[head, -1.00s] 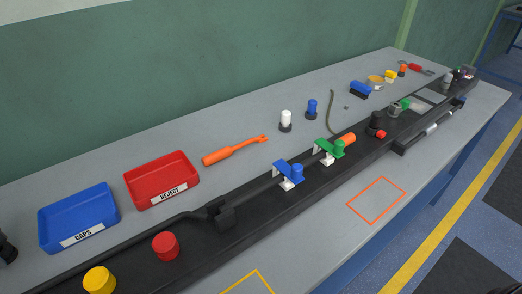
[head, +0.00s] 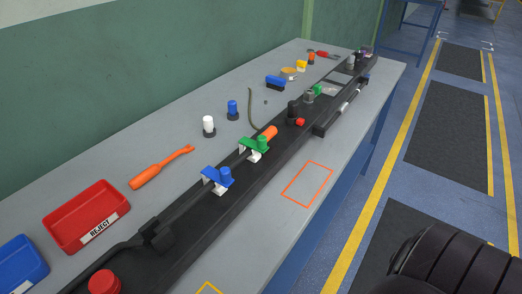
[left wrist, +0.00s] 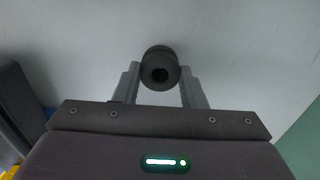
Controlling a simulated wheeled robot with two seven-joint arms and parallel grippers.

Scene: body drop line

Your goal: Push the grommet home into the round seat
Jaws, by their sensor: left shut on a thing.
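In the left wrist view my left gripper (left wrist: 160,74) is shut on a dark round grommet (left wrist: 160,55) with a hole in its middle, held between the fingertips. Neither my left gripper nor the grommet shows in the head view. A long black rail (head: 215,225) runs along the bench and carries several fittings. Among them is a dark upright round part (head: 293,108) beside a small red piece. I cannot tell which fitting is the round seat. My right gripper is not in view.
A red REJECT tray (head: 72,230) and a blue tray (head: 14,278) stand at the left. An orange tool (head: 160,168), a white peg (head: 208,124) and a blue peg (head: 232,108) are behind the rail. The orange-outlined bench area (head: 307,184) is clear.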

